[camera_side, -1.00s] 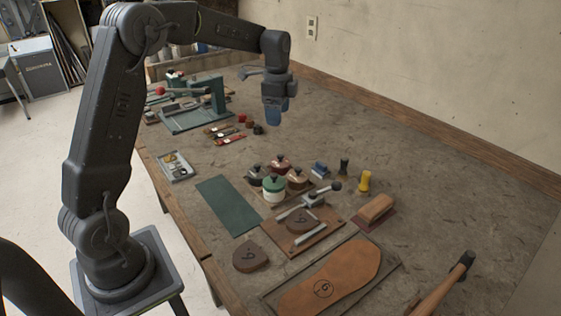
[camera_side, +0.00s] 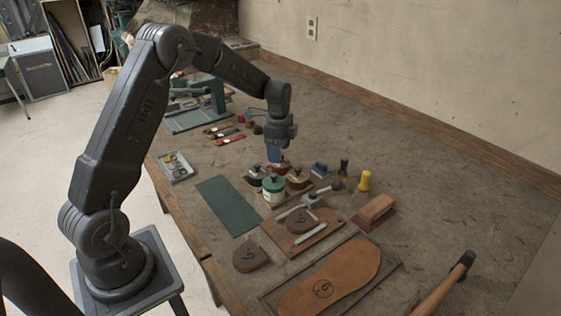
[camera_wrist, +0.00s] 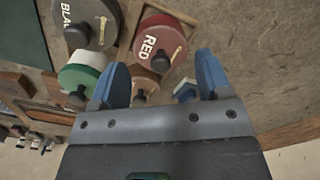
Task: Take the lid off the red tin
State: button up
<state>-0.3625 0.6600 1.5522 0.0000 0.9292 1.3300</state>
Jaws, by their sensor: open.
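The red tin (camera_wrist: 152,40), with RED lettered on its lid and a dark knob (camera_wrist: 160,63) on top, shows in the wrist view just beyond my fingertips. The lid is on it. In the side view the red tin (camera_side: 283,167) is partly hidden behind my fingers and the other tins. My gripper (camera_side: 275,153) points down just above it. In the wrist view my gripper's blue fingers (camera_wrist: 160,72) are open and apart, with the knob roughly between their tips. I cannot tell the exact height gap.
A black tin (camera_wrist: 88,18), a green-and-white tin (camera_wrist: 80,76) and a brown tin (camera_wrist: 146,82) crowd around the red one in a wooden holder. A blue block (camera_side: 319,168) and dark and yellow-handled tools (camera_side: 364,181) stand to the right. The bench at the right back is bare.

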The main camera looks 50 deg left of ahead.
jog(key=shift+f, duration=1.25)
jog(key=c, duration=0.6)
jog(key=shift+o, duration=0.2)
jog(key=shift+r, duration=0.1)
